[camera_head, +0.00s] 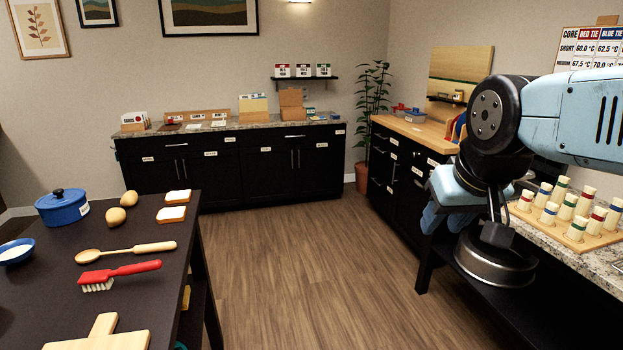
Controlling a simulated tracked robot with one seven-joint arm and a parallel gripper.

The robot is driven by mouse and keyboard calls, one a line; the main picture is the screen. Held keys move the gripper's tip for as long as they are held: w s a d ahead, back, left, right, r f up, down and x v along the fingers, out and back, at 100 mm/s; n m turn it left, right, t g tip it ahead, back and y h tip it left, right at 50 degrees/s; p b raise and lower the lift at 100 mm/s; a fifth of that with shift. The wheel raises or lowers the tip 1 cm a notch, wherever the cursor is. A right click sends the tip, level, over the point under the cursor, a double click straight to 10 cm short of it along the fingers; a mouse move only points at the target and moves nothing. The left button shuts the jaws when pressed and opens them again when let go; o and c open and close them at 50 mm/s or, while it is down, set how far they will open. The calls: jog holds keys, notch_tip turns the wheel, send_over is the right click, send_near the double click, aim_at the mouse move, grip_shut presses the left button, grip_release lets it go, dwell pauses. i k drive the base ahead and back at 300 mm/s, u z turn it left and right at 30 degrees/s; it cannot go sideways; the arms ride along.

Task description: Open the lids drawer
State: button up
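Black cabinets with white-labelled drawers stand along the back wall (225,165) and the right wall (390,175). The labels are too small to read here, so I cannot tell which drawer is the lids drawer. All the drawer fronts I can see look shut. My arm comes in from the upper right and bends down in front of the right-hand counter. Its dark lower end (490,225) hangs at the right, apart from the back cabinets. I cannot make out the fingers. My arm hides part of the right-hand cabinets.
A dark table (50,280) at the left holds a blue pot (62,207), bread, a wooden spoon and a red brush (120,274). A rack of coloured pegs (570,215) stands on the right counter. The wooden floor (290,260) between is clear.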

aim_at(380, 195)
jog(key=i, duration=2.2)
jog(key=z, duration=0.2)
jog(key=i, duration=2.65)
jog(key=z, duration=0.1)
